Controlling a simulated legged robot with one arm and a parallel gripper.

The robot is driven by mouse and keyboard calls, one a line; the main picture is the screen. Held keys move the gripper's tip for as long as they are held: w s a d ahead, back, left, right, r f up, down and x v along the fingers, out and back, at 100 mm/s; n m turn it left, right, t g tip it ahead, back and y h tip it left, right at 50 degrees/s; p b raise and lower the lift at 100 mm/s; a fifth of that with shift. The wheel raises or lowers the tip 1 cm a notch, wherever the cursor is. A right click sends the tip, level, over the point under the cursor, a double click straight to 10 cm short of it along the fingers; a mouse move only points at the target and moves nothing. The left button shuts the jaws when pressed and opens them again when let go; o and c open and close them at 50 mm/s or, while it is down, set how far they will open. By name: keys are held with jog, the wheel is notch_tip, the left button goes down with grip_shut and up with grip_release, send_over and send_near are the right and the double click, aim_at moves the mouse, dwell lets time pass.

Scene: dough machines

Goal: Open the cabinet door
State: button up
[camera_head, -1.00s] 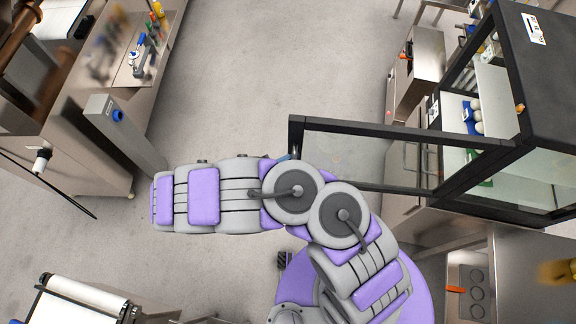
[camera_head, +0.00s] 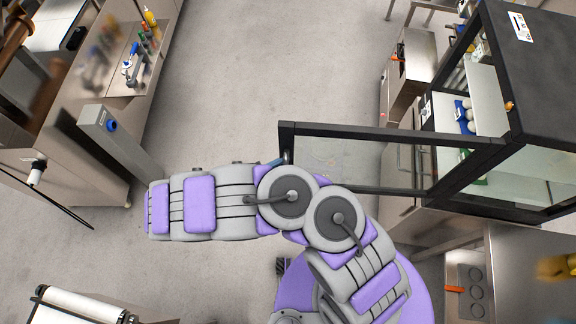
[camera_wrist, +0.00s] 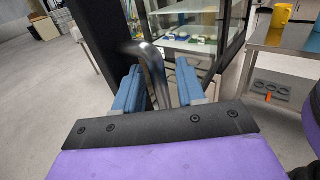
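The cabinet (camera_head: 540,75) is a black-framed glass case at the right of the head view. Its glass door (camera_head: 350,160) stands swung out to the left, wide open. In the wrist view my gripper (camera_wrist: 158,90) has two blue fingers standing apart. A curved metal door handle (camera_wrist: 153,66) passes between them, closer to the left finger, with a gap on the right. Whether it touches the left finger is unclear. The dark door frame (camera_wrist: 105,35) rises beyond the left finger.
A steel counter with an orange-handled panel (camera_head: 467,290) is at the lower right. A grey post (camera_head: 110,135) and a workbench (camera_head: 130,85) stand on the left. Grey floor (camera_head: 250,70) is clear beyond the door.

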jog(key=b+v, duration=0.1)
jog(key=v, duration=1.5)
jog(key=shift+s, duration=0.2)
jog(key=shift+d+r, duration=0.1)
jog(key=shift+a, duration=0.2)
